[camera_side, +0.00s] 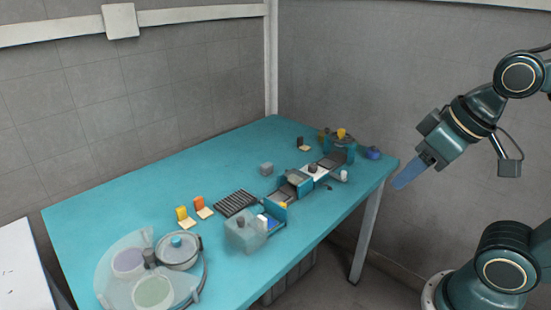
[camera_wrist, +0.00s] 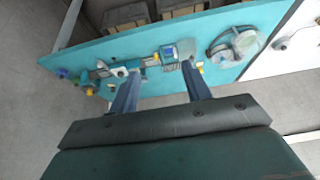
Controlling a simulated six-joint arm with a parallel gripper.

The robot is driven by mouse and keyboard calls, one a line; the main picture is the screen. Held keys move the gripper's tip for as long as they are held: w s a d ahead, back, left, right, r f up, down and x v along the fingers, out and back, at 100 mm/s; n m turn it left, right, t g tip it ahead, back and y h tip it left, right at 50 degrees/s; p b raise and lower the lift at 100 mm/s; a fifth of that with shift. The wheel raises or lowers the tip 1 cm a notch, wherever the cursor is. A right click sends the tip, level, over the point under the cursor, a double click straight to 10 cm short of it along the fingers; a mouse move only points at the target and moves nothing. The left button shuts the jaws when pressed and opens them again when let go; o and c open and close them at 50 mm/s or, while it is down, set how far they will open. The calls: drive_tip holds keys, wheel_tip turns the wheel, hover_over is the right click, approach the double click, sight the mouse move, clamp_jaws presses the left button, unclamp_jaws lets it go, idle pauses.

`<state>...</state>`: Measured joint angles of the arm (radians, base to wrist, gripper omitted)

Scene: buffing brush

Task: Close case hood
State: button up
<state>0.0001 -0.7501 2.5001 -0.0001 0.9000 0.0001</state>
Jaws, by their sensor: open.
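A translucent box-like cover (camera_side: 242,232) stands near the front edge of the teal table, beside a blue and white block. At the table's left end is a round translucent case (camera_side: 118,262) with a lidded round pot (camera_side: 179,250) and two discs. I cannot tell for sure which of these is the case hood, or how far it is open. The round group also shows small in the wrist view (camera_wrist: 235,45). My gripper (camera_side: 405,177) is in the air off the table's right end, far from both. In the wrist view its fingers (camera_wrist: 160,70) are apart, with nothing held.
A row of small stations and trays (camera_side: 300,178) runs along the table's front right. A dark ribbed rack (camera_side: 234,203) and yellow and orange pieces (camera_side: 190,212) stand mid-table. The teal table (camera_side: 120,200) is bare at the back left. Bins show under it.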

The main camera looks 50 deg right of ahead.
drive_tip(key=shift+w, duration=0.1)
drive_tip(key=c, duration=0.7)
drive_tip(key=shift+w+a+r, duration=0.1)
drive_tip(key=shift+w+r, duration=0.05)
drive_tip(key=shift+w, duration=0.1)
clamp_jaws()
drive_tip(key=w+a+n+g+y, duration=0.1)
drive_tip(key=w+a+n, duration=0.2)
drive_tip(key=w, duration=0.7)
drive_tip(key=w+a+n+g+y, duration=0.1)
drive_tip(key=w+a+n, duration=0.25)
drive_tip(key=w, duration=0.55)
drive_tip(key=w+a+f+n+g, duration=0.1)
drive_tip(key=w+a+f+n, duration=0.2)
drive_tip(key=w+f, duration=0.4)
drive_tip(key=w+a+f+n+y, duration=0.1)
drive_tip(key=w+a+f+n, duration=0.2)
drive_tip(key=w+f, duration=0.4)
drive_tip(key=shift+w+f+g+y, duration=0.15)
drive_tip(key=shift+w+g+y, duration=0.2)
drive_tip(key=shift+w, duration=0.35)
